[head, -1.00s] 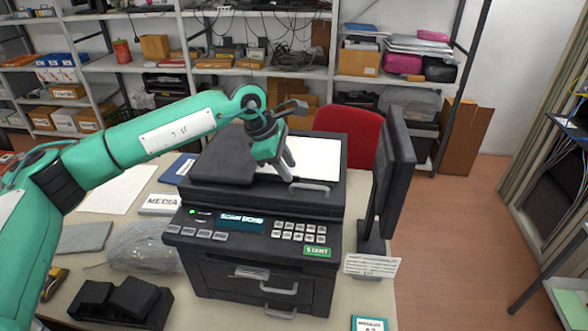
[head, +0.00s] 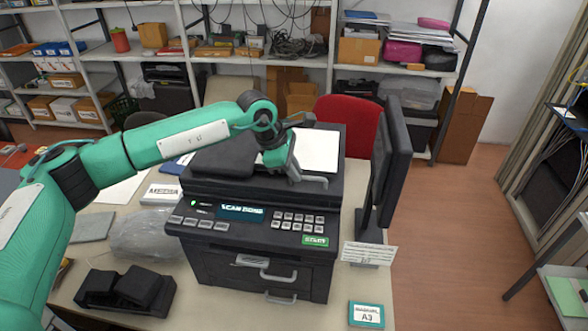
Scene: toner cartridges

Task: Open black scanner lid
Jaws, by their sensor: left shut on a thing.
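The black scanner (head: 262,252) stands on the table in the middle of the head view, its panel reading "SCAN DONE". Its black lid (head: 225,187) lies flat on top, with a raised dark part at left and a white area at right. A grey lid handle (head: 315,181) sits at the lid's front edge. My left gripper (head: 293,174) reaches over the lid from the left and points down. It is shut on the lid handle at its left end; the exact contact is partly hidden by the fingers. My right gripper is out of view.
A monitor (head: 391,165) stands close at the scanner's right, with a small sign (head: 367,253) before it. A black two-part object (head: 125,290) and a clear plastic bag (head: 145,235) lie at left. A red chair (head: 350,120) is behind.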

